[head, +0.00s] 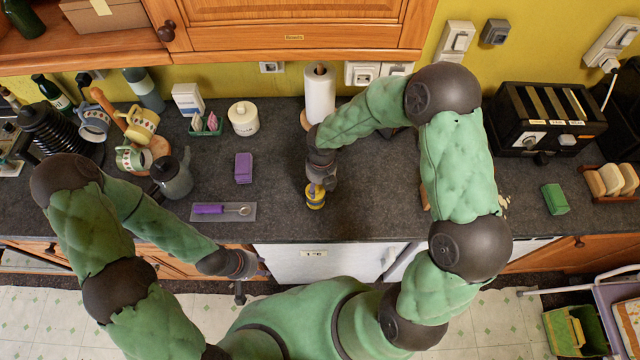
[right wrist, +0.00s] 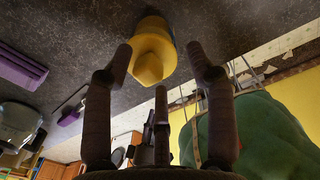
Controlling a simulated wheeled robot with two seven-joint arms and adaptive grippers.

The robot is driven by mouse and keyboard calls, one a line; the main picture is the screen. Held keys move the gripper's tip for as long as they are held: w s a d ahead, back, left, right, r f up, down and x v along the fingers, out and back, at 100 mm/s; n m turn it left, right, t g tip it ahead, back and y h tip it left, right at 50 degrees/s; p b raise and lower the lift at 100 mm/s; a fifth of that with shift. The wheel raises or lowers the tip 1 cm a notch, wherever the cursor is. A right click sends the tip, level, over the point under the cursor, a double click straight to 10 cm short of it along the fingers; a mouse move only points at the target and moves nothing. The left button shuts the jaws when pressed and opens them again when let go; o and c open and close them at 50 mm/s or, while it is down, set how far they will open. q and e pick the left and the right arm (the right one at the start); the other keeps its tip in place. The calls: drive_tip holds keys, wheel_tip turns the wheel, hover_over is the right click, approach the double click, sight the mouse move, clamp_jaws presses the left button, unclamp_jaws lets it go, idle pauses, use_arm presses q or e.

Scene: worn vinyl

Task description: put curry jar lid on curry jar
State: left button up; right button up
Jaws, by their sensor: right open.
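The curry jar (head: 315,198) is a small yellow and dark blue jar standing upright near the counter's front edge in the head view. In the right wrist view a yellow lid-like piece (right wrist: 152,58) shows at the end of the blue jar body; I cannot tell whether it is seated or apart. My right gripper (head: 320,181) is just above the jar, pointing down. In the right wrist view its fingers (right wrist: 160,70) are spread around the yellow piece without visibly gripping it. My left gripper (head: 240,288) hangs low in front of the counter edge, its fingers too small to read.
A tray with a purple-handled tool (head: 223,211) and a purple box (head: 243,168) lie left of the jar. A cream canister (head: 243,118) and a paper towel roll (head: 319,95) stand behind. A toaster (head: 545,118) is at right. Counter between box and jar is clear.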

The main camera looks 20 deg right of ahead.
wheel_tip(320, 180, up, 7)
drive_tip(key=p, duration=0.6)
idle(1.2)
drive_tip(key=shift+d, duration=0.1)
wheel_tip(320, 180, up, 12)
drive_tip(key=shift+d, duration=0.15)
idle(0.6)
drive_tip(key=shift+s, duration=0.1)
